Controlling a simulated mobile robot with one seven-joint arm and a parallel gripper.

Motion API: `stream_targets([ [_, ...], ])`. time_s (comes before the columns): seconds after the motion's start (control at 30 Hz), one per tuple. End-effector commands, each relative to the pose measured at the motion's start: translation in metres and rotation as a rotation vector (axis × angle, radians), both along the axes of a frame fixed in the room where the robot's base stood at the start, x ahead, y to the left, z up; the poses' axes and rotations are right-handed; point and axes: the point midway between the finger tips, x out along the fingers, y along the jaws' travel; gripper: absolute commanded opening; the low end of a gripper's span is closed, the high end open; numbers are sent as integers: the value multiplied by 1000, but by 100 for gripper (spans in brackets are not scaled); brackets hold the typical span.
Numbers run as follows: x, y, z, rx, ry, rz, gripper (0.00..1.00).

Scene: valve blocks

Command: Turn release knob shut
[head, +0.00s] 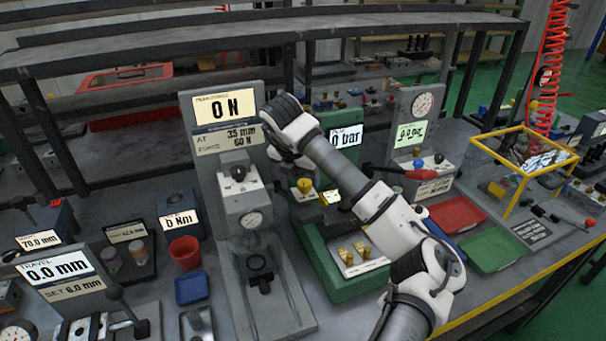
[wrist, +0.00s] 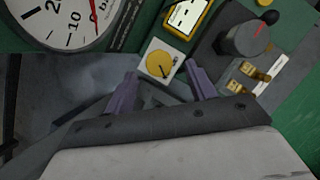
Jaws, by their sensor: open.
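In the wrist view a round yellow knob (wrist: 160,65) with a dark pointer line sits on a small white square plate. It lies between and just beyond the two purple fingertips of my gripper (wrist: 161,70), which are spread apart with nothing held. I cannot tell whether the fingers are level with the knob. No label shows which one is the release knob. In the head view my arm reaches over the green valve block (head: 350,287), and the fingertips are hidden.
A large round gauge (wrist: 60,18) is at the upper left of the wrist view, with a yellow-framed display (wrist: 187,16) to its right. Brass fittings (wrist: 248,75) lie beside the grey knob. In the head view a grey force tester (head: 235,200) stands close left of my arm.

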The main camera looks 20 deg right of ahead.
Motion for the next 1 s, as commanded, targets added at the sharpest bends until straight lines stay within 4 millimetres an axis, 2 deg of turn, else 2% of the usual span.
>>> stream_targets([
  [0.23, 7, -6, -21, 1, -1, -1, 55],
  [0.53, 7, -7, -24, -1, -1, 0, 55],
  [0.87, 7, -7, -24, -1, -1, 0, 14],
  [0.9, 7, -7, -24, -1, -1, 0, 11],
  [1.0, 7, -7, -24, -1, -1, 2, 11],
])
